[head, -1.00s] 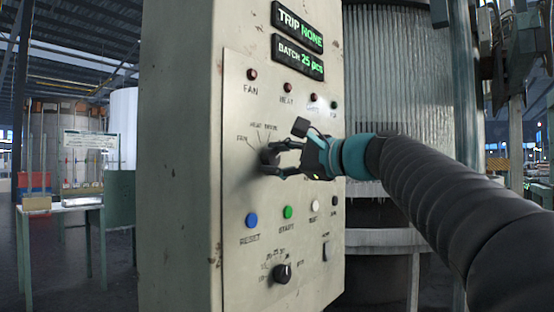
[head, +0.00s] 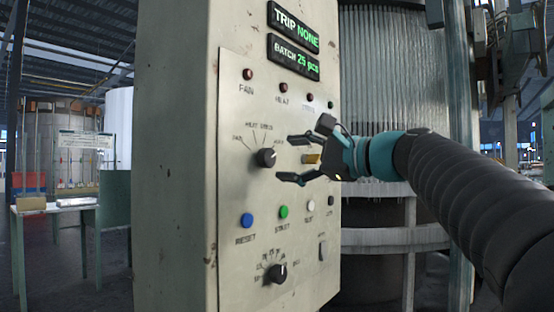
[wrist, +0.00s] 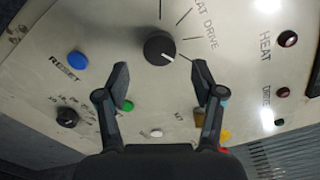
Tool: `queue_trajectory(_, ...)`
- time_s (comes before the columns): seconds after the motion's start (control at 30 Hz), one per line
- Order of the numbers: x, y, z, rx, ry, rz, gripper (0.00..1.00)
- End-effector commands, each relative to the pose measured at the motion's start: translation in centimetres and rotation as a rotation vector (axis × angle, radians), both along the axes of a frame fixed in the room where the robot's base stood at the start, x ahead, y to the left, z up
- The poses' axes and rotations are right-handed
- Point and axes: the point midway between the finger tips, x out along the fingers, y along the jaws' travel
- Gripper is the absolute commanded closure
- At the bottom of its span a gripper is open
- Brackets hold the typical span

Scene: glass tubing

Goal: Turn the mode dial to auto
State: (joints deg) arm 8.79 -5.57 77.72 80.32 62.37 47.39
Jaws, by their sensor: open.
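The mode dial (head: 267,157) is a round black knob on the pale control panel, below the indicator lamps. It also shows in the wrist view (wrist: 159,48), with its white pointer toward the lower right. In the head view that is the upper right, toward the rightmost tick mark. That mark's label is too small to read in the head view and hidden by a finger in the wrist view. My gripper (head: 287,157) is open and empty, just right of the dial and apart from it. In the wrist view its fingertips (wrist: 161,75) stand below the knob.
Blue (head: 247,220), green (head: 283,212) and white (head: 310,206) buttons sit below the dial. A second black knob (head: 277,273) is lower down. A brass-coloured piece (head: 312,159) shows between my fingers. The display (head: 296,28) reads TRIP NONE. Free room lies right of the panel's front.

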Motion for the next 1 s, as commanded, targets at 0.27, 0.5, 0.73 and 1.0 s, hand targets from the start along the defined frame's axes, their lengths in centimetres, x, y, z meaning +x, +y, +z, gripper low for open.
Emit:
queue_trajectory(0.27,-2.9,-3.9,0.0,-0.001,0.000,-0.004,0.32)
queue_trajectory(0.5,-4.1,-5.3,0.0,0.000,0.000,-0.002,0.32)
queue_trajectory(0.73,-4.3,-5.5,0.0,-0.001,0.001,0.000,0.32)
queue_trajectory(1.0,-4.3,-5.5,0.0,0.000,0.000,0.000,0.32)
